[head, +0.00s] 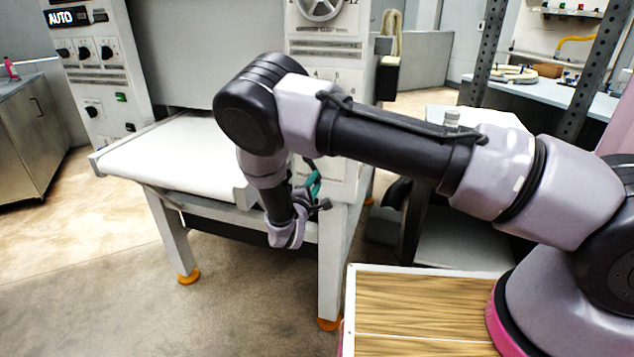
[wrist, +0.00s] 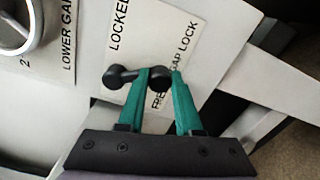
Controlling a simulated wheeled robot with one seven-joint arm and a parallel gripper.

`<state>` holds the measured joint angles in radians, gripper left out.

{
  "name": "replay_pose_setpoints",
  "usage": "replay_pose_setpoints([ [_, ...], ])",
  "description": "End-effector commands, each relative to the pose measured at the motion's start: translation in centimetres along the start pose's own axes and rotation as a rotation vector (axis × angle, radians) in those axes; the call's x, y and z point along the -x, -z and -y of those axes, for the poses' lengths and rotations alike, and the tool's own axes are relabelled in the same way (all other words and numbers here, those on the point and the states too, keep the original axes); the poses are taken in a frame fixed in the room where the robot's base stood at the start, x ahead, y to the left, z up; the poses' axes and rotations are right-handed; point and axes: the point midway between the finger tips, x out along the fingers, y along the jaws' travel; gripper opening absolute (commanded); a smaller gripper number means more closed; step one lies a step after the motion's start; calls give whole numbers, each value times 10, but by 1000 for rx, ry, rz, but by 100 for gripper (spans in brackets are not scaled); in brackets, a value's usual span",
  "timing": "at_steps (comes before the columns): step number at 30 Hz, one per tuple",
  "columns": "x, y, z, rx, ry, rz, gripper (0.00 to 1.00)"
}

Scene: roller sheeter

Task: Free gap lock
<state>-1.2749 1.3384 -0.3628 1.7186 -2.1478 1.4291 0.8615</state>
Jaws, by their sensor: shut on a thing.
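The gap lock lever (wrist: 118,77) is a short black bar with a round black knob at each end. It lies roughly level across the picture in the wrist view, on a pale label plate (wrist: 205,45) marked LOCKED, FREE and GAP LOCK. LOCKED is above the lever and FREE is below its right knob. My gripper (wrist: 160,76) has teal fingers, one on each side of the right knob, and is shut on it. In the head view my gripper (head: 314,183) reaches the machine's front panel; my wrist hides most of the lever there.
A handwheel labelled LOWER GAP (wrist: 22,22) is at the upper left in the wrist view. In the head view the white sheeter table (head: 160,157) extends left of my arm. A wood-topped surface (head: 425,305) lies at front right. The floor at front left is clear.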

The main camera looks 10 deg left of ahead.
Motion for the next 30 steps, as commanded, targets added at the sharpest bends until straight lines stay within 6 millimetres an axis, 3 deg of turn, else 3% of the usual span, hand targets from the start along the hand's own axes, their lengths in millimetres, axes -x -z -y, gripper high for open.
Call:
replay_pose_setpoints([
  [15, 1, 2, 2, -19, 3, -2, 0],
  [16, 1, 2, 2, -19, 3, -2, 41],
  [18, 1, 2, 2, -19, 3, -2, 64],
  [30, 7, 2, 1, -18, 1, -2, 64],
])
